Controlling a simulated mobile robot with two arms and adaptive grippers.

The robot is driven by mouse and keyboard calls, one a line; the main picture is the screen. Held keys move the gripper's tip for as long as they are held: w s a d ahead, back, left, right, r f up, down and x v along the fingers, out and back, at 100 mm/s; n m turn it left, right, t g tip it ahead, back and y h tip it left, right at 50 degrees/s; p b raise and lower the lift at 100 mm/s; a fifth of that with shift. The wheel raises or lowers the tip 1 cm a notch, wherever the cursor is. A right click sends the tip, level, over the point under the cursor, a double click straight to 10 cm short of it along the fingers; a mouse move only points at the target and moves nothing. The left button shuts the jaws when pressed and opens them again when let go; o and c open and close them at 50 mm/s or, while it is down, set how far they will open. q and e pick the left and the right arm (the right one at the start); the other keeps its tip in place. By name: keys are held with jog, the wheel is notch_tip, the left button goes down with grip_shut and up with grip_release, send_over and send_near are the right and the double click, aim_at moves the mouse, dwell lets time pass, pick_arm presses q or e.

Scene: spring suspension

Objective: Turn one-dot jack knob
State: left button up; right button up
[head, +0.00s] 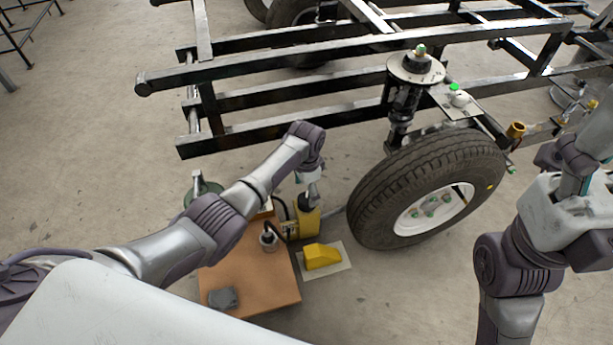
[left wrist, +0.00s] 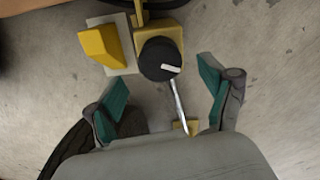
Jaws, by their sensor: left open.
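The yellow jack (head: 308,217) stands on the floor left of the near wheel. In the left wrist view its round black knob (left wrist: 158,62) with a white bar sits on the yellow body (left wrist: 176,35). My left gripper (head: 311,194) is above the jack, pointing down. In the left wrist view its open teal-padded fingers (left wrist: 162,96) are spread to either side, with the knob ahead of the gap between them and nothing held. I cannot make out any dot marking on the knob. My right arm is at the right edge of the head view; its fingers are not clear.
A yellow wheel chock (head: 322,256) lies on a pale plate beside the jack. A brown board (head: 255,285) with small items is to the left. The tyre (head: 385,205) and black frame (head: 300,60) stand close by. A metal rod (left wrist: 180,104) extends from near the knob.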

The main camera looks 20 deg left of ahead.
aim_at(307, 198)
pick_arm(q)
notch_tip(307, 198, up, 7)
dwell(0.3)
dwell(0.4)
